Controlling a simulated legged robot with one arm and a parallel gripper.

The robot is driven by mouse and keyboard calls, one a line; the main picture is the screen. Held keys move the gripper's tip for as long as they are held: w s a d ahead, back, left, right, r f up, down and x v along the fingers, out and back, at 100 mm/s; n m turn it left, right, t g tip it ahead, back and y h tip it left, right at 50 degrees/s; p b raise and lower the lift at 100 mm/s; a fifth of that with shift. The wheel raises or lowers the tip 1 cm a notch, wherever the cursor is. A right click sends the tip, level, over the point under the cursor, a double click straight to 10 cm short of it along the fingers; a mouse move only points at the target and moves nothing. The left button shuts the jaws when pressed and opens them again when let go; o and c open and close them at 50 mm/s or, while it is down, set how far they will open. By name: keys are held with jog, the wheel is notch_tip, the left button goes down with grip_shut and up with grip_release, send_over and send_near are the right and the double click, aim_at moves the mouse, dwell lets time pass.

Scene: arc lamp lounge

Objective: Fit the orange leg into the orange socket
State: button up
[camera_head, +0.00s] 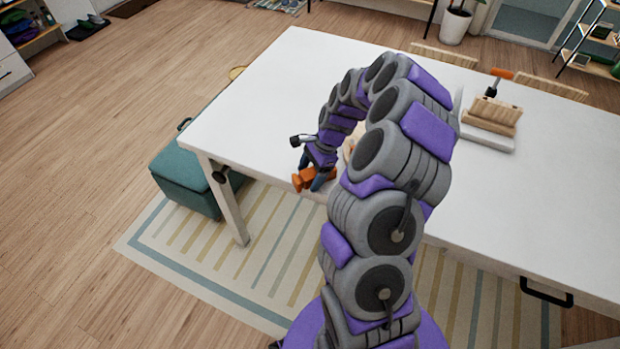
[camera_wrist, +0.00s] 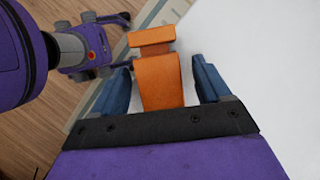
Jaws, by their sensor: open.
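In the head view an orange piece (camera_head: 312,180), which I take to be the orange leg, is at the near edge of the white table. The wrist view shows the orange piece (camera_wrist: 161,82) as a tapered block with a wider crossbar at its far end. My gripper (camera_wrist: 161,64) is open, with a blue finger on each side of the block and a visible gap on both sides. In the head view my gripper (camera_head: 317,177) points down at the piece. I cannot make out the orange socket; my arm hides part of the table.
A wooden block (camera_head: 492,112) on a pale base stands at the table's back right, with an orange-topped dark item (camera_head: 501,74) by it. A pale wooden thing (camera_head: 352,143) is partly behind my arm. A teal box (camera_head: 186,172) stands left of the white table (camera_head: 255,90).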

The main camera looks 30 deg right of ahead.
aim_at(309, 175)
jog(key=shift+d, duration=0.9)
jog(key=shift+d+f, duration=0.15)
jog(key=shift+d, duration=0.3)
jog(key=c, duration=0.3)
jog(key=shift+a, duration=1.1)
jog(key=c, duration=0.6)
jog(key=shift+c, duration=0.8)
jog(key=shift+d, duration=0.4)
jog(key=shift+c, duration=1.3)
jog(key=shift+d, duration=0.45)
jog(key=shift+a+r+p, duration=0.35)
jog(key=shift+r, duration=0.6)
jog(key=shift+a+r+p, duration=0.3)
jog(key=shift+r, duration=0.6)
jog(key=shift+s+a+r, duration=0.1)
jog(key=shift+s+r, duration=0.05)
jog(key=shift+s, duration=0.1)
jog(key=s+p, duration=0.1)
jog(key=s, duration=0.4)
jog(key=shift+r, duration=0.15)
jog(key=s+a+p, duration=0.1)
jog(key=s+a, duration=0.2)
jog(key=s, duration=0.7)
jog(key=shift+r, duration=0.45)
